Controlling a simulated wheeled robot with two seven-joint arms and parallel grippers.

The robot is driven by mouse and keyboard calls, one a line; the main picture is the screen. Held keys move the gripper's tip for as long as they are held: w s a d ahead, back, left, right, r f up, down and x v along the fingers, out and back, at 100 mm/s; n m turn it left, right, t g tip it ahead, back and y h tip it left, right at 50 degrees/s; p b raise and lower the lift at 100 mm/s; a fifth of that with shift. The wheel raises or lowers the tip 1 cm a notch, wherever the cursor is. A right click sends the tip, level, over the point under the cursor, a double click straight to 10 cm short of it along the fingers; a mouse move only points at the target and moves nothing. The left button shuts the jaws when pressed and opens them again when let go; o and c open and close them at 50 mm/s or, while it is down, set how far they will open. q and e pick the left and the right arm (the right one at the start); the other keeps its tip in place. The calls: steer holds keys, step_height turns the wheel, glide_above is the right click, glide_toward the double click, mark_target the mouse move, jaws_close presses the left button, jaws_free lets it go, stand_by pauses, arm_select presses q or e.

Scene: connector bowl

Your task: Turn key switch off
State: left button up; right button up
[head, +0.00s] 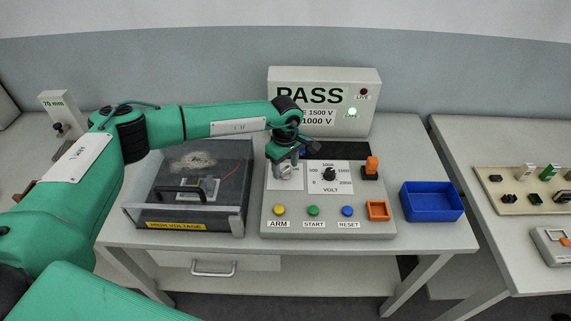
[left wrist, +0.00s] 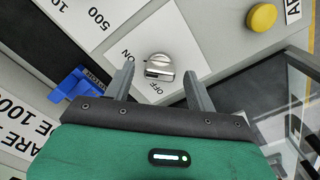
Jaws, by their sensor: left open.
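The key switch is a round silver knob with a raised grip (left wrist: 158,66) on a white plate with ON and OFF labels. In the left wrist view it sits between and just past my two fingertips. I cannot tell for sure which label it points to. In the head view my left gripper (head: 286,168) is over the left part of the grey control panel (head: 330,222) and largely hides the switch. My left gripper (left wrist: 159,75) is open, with a finger on each side of the knob, and holds nothing. My right gripper is not in view.
The panel has yellow ARM (head: 279,211), green START (head: 313,211) and blue RESET (head: 347,211) buttons, a black volt dial (head: 330,174) and an orange plug (head: 372,166). A PASS display (head: 345,88) stands behind. A blue tray (head: 432,214) is right; a clear-lidded box (head: 150,212) is left.

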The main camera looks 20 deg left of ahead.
arm_select(q)
steer(key=c, duration=1)
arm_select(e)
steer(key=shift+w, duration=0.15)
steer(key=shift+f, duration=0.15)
